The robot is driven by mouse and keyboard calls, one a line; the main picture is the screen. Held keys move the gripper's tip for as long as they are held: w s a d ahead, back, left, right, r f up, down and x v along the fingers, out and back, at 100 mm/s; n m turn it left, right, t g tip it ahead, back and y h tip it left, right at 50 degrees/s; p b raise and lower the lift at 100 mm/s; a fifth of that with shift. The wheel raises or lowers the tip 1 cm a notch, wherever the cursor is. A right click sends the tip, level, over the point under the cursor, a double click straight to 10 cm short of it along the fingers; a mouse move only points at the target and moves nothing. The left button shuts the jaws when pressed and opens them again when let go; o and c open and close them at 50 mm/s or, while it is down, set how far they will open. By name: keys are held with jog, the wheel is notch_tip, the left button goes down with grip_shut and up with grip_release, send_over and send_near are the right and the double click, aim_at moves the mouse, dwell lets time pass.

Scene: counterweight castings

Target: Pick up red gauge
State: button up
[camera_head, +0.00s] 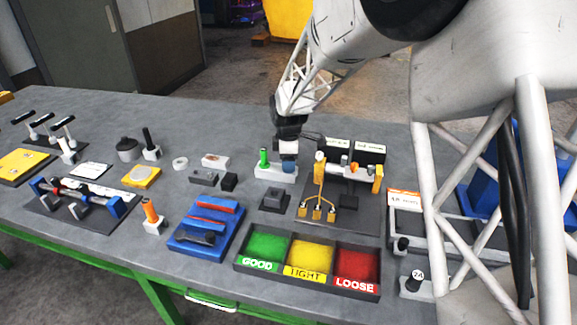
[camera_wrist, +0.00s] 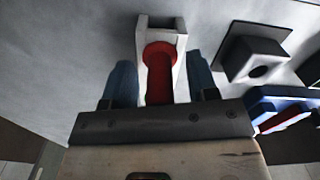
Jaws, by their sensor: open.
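The red gauge (camera_wrist: 159,78) shows in the wrist view as a red cylinder with a wider round end, set at a white holder (camera_wrist: 142,44). My gripper (camera_wrist: 160,84) is open, with one blue finger on each side of the red gauge. I cannot tell whether either finger touches it. In the head view, my gripper (camera_head: 288,166) is low over the right part of the white holder (camera_head: 267,173), where a green gauge (camera_head: 263,157) stands at the left. The red gauge is hidden there by the gripper.
A small dark block on a base (camera_head: 274,199) lies in front of the holder. A stand with yellow pieces (camera_head: 318,190) is close to the right. A sorting tray (camera_head: 306,285) with green, yellow and red bins and a blue rack (camera_head: 190,247) are nearer the front.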

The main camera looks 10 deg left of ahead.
jog(key=c, duration=0.9)
jog(key=shift+c, duration=0.2)
jog(key=shift+r, duration=0.1)
jog(key=shift+r, duration=4.95)
jog(key=shift+s, duration=0.15)
jog(key=s+a, duration=0.1)
jog(key=s, duration=1)
jog(key=shift+s+f, duration=0.35)
jog(key=shift+f, duration=0.05)
